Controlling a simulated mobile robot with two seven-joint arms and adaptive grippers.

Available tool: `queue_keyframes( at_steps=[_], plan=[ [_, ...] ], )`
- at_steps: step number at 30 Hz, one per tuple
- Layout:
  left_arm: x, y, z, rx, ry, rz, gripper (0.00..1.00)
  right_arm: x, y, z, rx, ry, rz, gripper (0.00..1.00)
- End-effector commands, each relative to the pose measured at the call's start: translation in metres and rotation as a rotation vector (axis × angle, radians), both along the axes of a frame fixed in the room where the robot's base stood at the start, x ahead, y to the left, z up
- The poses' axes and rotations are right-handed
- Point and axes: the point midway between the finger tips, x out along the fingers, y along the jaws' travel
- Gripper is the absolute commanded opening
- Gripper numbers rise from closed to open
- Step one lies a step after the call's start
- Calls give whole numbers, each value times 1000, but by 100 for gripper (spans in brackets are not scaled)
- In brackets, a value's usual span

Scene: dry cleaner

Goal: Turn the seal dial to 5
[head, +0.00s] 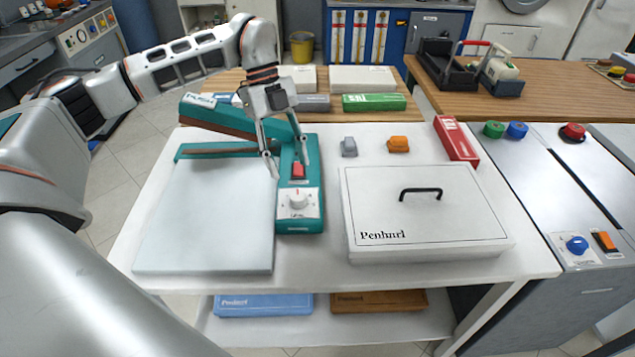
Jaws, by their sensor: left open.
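The seal dial (297,200) is a white round knob on a pale panel at the front of the teal sealer (299,227). Its pointer and the scale marks are too small to read. A red switch (298,170) sits just behind the dial. My left gripper (289,172) hangs over the sealer with its fingers pointing down and apart. It is open and empty, around or just above the red switch and behind the dial. I cannot tell whether a finger touches the sealer. My right gripper is not in view.
A white flat board (205,225) lies left of the dial. A white box (430,215) with a black handle stands to the right. Small grey (349,147) and orange (398,144) blocks sit behind it. Table space between sealer and white box is clear.

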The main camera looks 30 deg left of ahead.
Motion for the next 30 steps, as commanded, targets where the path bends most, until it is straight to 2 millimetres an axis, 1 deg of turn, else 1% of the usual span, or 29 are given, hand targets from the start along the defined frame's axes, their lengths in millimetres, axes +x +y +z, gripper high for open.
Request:
queue_keyframes(
  at_steps=[2,5,12,16,21,29,30],
  plan=[
    [-1,2,-3,10,4,9,44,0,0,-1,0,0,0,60],
    [-3,-2,-14,9,7,7,44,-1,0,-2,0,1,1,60],
    [-9,-16,-48,6,5,5,44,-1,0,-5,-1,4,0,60],
    [-11,-22,-61,6,4,5,44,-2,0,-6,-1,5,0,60],
    [-12,-25,-70,5,2,4,44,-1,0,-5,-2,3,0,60],
    [-12,-26,-71,5,2,4,44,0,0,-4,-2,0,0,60],
    [-12,-26,-71,5,2,4,34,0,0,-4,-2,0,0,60]
  ],
)
